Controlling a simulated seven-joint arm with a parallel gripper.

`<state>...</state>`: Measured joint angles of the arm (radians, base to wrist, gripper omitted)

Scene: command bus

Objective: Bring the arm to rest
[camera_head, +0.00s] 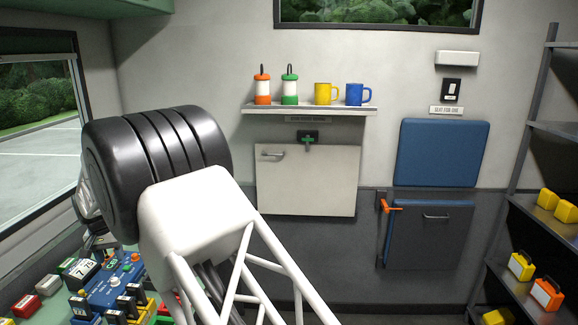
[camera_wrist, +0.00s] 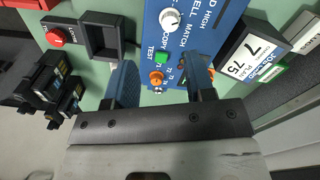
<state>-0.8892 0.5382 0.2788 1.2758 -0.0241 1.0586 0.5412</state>
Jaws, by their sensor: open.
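My arm fills the left and lower middle of the head view, with its white truss link and black ribbed joint raised over the console. In the wrist view my gripper (camera_wrist: 163,76) is open, its two fingers apart with nothing visible between them. It is over a blue control panel (camera_wrist: 196,28) with a green button (camera_wrist: 162,57), an orange knob (camera_wrist: 156,77) and a white knob (camera_wrist: 169,19). I cannot tell how far the fingertips are from the panel. In the head view the blue panel (camera_head: 103,292) lies at lower left, below my arm; the fingers are not clear there.
A red button (camera_wrist: 58,37) and an empty dark frame (camera_wrist: 100,38) sit beside the panel. A wall shelf (camera_head: 310,109) holds lanterns and mugs above a closed white door (camera_head: 308,181). A blue fold-up seat (camera_head: 441,153) and a rack (camera_head: 550,235) with yellow cases are at right.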

